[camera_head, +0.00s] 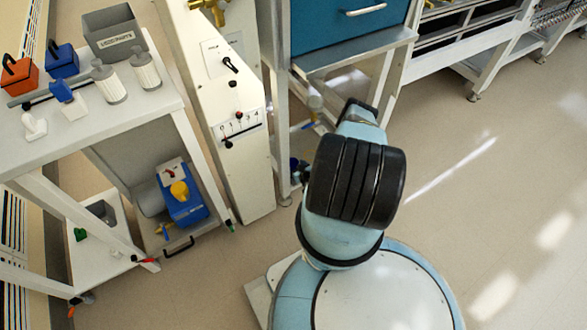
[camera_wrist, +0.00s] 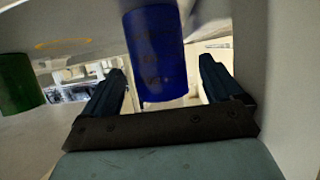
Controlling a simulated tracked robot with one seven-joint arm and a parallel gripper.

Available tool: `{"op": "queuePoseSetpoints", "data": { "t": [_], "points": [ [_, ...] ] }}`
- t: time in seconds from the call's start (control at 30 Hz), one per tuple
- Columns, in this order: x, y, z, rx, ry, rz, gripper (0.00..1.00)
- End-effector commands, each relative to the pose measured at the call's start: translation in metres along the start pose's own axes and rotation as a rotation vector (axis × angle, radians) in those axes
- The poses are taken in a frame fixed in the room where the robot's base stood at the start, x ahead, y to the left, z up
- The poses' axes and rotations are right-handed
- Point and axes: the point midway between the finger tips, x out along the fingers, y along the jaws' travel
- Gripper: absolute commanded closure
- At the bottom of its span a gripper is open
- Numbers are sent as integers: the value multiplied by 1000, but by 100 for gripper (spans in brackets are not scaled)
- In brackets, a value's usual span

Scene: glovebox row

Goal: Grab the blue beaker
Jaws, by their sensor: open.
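The blue beaker (camera_wrist: 155,55) is large in the upper middle of the wrist view. My gripper (camera_wrist: 161,68) is open, with one dark finger on each side of the beaker in the picture. A gap shows beside each finger, and I cannot tell how deep the beaker sits between them. In the head view my arm hides most of the area around the gripper.
A green vessel (camera_wrist: 20,84) is at the left of the wrist view, apart from the fingers. A pale wall (camera_wrist: 280,70) is close on the right. In the head view a white control column (camera_head: 238,110) stands left of my arm. Open floor (camera_head: 500,190) lies to the right.

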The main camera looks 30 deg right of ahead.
Motion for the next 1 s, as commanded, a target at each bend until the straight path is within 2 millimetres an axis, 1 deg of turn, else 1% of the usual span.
{"op": "queuePoseSetpoints", "data": {
  "t": [0.1,0.2,0.47,1.0],
  "points": [
    [14,0,0,1,1,0,7],
    [20,0,0,1,-1,0,7],
    [22,0,0,1,-1,0,7],
    [22,0,0,1,-1,0,58]
  ]
}}
